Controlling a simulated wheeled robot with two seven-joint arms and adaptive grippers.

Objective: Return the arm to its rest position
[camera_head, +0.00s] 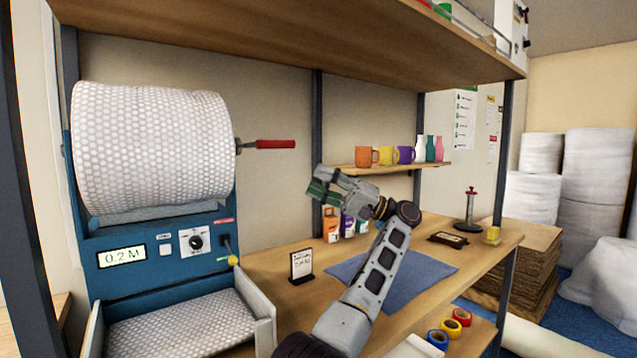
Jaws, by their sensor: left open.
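My left arm (377,275) rises from the bottom middle of the head view, over the blue mat on the bench. My left gripper (325,186) is at its upper end, pointing left, raised above the bench in front of the back wall. It is open, and I see nothing held in it. It is to the right of the red-handled lever of the bubble-wrap machine, apart from it in the picture. My right gripper is not in view.
The blue bubble-wrap machine (150,282) stands at the left, its red handle (275,144) sticking out rightward. A small shelf (400,167) holds mugs and bottles behind the gripper. A large shelf (300,45) hangs overhead. A small sign (301,265) stands on the bench (270,262).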

